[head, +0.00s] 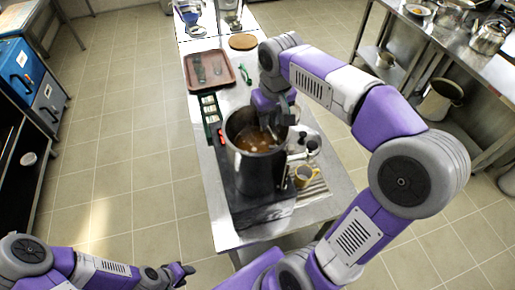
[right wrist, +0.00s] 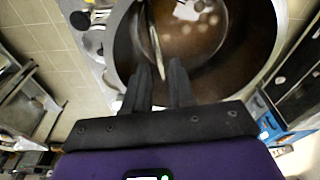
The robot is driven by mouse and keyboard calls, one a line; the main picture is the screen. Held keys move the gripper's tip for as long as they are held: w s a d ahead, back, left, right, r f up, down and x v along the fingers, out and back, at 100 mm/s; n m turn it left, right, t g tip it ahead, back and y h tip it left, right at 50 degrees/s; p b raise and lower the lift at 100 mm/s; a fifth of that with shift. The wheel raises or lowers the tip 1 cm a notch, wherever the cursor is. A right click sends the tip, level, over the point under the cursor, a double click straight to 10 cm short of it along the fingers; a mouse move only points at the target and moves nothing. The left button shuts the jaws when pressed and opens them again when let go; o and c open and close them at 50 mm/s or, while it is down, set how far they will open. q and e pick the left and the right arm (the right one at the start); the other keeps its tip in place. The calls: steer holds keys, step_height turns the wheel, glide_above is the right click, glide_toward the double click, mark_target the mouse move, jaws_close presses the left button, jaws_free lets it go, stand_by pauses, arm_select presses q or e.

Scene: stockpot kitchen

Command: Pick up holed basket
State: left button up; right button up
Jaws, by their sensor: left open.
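A tall dark stockpot (head: 256,175) stands on the steel table, holding brown liquid with pale pieces floating in it. It also shows in the right wrist view (right wrist: 265,30). A thin upright metal piece (right wrist: 153,40) shows inside the pot; it may be the holed basket's handle, but no holes are visible and the rest is hidden. My right gripper (right wrist: 162,80) is over the pot's rim, its fingers apart, with the metal piece's end close to the gap between them. I see no clear grip on it. My left gripper (head: 182,273) is open and empty, low left of the table.
A brown tray (head: 209,71) and a round wooden board (head: 243,42) lie farther back on the table. A green-framed rack (head: 209,108) sits left of the pot. Clear floor lies left of the table.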

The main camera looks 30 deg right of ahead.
mark_target(269, 127)
steer(key=f, duration=0.6)
steer(key=shift+w, duration=0.2)
jaws_close()
